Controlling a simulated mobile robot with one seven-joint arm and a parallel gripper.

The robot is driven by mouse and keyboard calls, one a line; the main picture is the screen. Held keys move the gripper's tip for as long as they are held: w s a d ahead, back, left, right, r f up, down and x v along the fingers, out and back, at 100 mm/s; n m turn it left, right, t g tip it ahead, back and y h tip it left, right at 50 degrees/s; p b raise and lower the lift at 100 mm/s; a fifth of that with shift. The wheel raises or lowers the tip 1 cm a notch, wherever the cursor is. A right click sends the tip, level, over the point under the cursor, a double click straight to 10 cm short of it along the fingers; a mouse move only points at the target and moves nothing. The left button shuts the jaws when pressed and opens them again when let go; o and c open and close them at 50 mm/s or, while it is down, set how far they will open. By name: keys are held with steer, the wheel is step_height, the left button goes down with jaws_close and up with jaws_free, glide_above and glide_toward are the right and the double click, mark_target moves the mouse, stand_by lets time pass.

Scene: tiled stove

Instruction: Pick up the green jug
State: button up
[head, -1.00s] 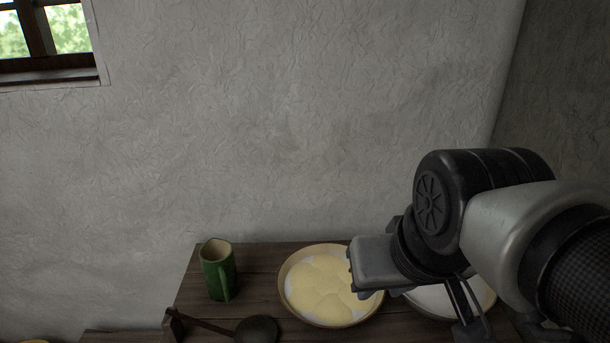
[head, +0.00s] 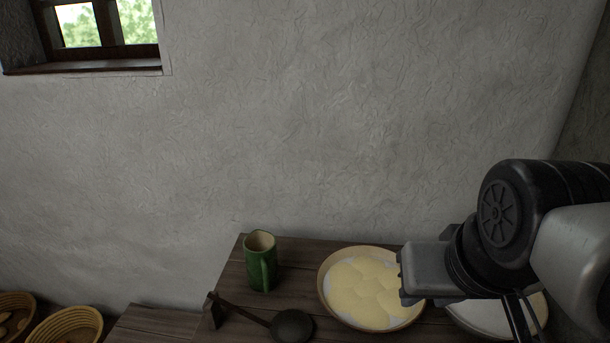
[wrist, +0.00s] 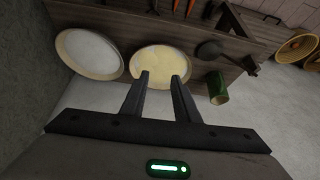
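The green jug (head: 261,264) stands upright on the dark wooden table (head: 293,257), near its left back corner. Its handle faces the front in the head view. The wrist view also shows the jug (wrist: 217,88), right of my fingers. My gripper (wrist: 160,76) is open and empty, its two fingers apart, with the bowl of pale yellow food behind them in that view. In the head view my arm is at the right, over the bowls and well right of the jug; the fingertips are hard to make out there.
A bowl of yellow food (head: 362,292) stands right of the jug, and a bowl of white contents (wrist: 88,53) beyond it. A dark ladle (head: 291,325) lies in front of the jug. Baskets (head: 68,325) are at lower left. A wall rises behind the table.

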stand_by(0.3)
steer(key=o, duration=1.5)
steer(key=shift+n, duration=0.6)
steer(key=w+a, duration=0.1)
steer(key=w, duration=0.2)
steer(key=w+a+r, duration=0.1)
steer(key=w+a, duration=0.1)
steer(key=w+a+r+p, duration=0.1)
steer(key=w, duration=0.2)
steer(key=shift+w+a+r, duration=0.2)
steer(key=shift+w+a, duration=0.1)
steer(key=shift+a, duration=0.1)
steer(key=n+g+y+p, duration=0.1)
steer(key=n+p, duration=0.1)
steer(key=n, duration=0.1)
glide_above(260, 249)
steer(key=s+d, duration=0.3)
steer(key=s, duration=0.7)
step_height(260, 249, down, 8)
steer(key=b+x, duration=0.1)
steer(key=x, duration=0.4)
steer(key=b+x, duration=0.1)
steer(key=x, duration=0.5)
steer(key=s+b+x, duration=0.1)
steer(key=b+x, duration=0.1)
steer(key=x, duration=0.4)
steer(key=shift+a+f, duration=0.15)
